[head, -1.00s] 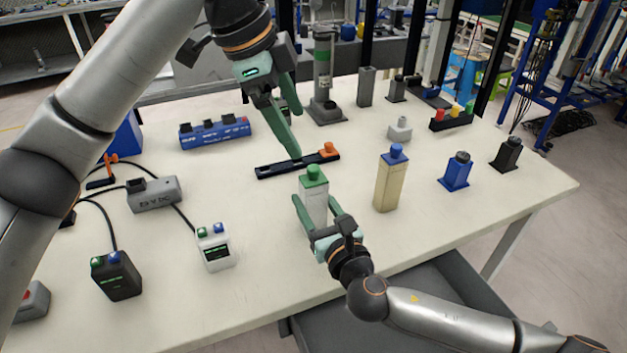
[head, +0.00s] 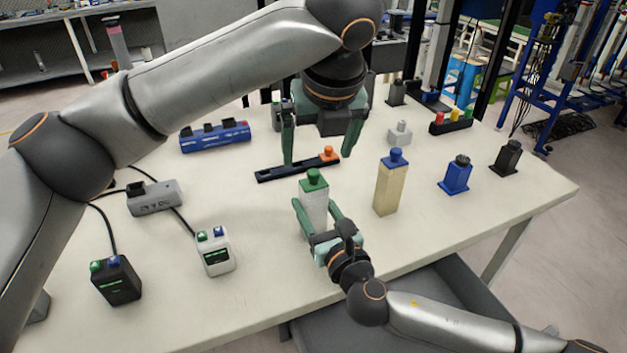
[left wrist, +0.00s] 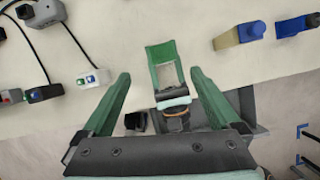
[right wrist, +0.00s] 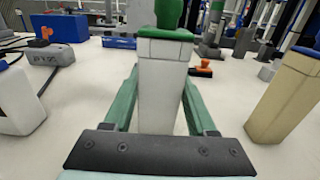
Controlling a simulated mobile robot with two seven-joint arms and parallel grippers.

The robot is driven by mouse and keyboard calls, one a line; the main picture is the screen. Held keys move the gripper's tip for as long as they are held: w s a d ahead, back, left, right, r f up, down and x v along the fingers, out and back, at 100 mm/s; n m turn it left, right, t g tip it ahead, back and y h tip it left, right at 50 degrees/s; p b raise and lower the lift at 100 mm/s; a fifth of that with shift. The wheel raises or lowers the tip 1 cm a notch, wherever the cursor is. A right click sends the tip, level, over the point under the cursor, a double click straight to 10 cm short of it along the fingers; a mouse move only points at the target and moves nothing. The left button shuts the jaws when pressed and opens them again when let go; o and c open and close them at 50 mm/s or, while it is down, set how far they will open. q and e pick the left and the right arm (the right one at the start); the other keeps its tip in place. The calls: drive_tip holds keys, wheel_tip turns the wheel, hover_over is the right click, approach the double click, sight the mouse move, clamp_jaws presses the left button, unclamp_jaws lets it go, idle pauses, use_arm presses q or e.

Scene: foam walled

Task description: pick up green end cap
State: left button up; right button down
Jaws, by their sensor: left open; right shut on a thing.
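The green end cap (head: 314,178) sits on top of an upright white block (head: 314,207) near the table's front edge. In the right wrist view the cap (right wrist: 168,28) is at the top, partly cut off by the frame edge. My right gripper (head: 315,204) is shut on the white block, one finger on each side, below the cap. My left gripper (head: 318,158) is open and empty, pointing down above and behind the cap in the head view. In the left wrist view its fingers (left wrist: 158,74) spread either side of the right gripper; the cap is hard to tell there.
A tan block with a blue cap (head: 390,182) stands close to the right. A black bar with an orange knob (head: 298,166) lies behind. A white box (head: 215,252) and a black box (head: 116,282) are at the left. Bare table lies left of the white block.

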sight(313, 174)
use_arm(q)
drive_tip(key=x, duration=0.9)
drive_tip(key=shift+w+d+r, duration=0.1)
drive_tip(key=shift+w, duration=0.2)
drive_tip(key=shift+c, duration=0.3)
drive_tip(key=c, duration=1.4)
drive_tip(key=shift+c, duration=0.2)
wheel_tip(313, 174, up, 10)
drive_tip(key=shift+r, duration=0.1)
clamp_jaws()
use_arm(e)
drive_tip(key=shift+c, duration=0.6)
unclamp_jaws()
drive_tip(key=shift+s, duration=0.1)
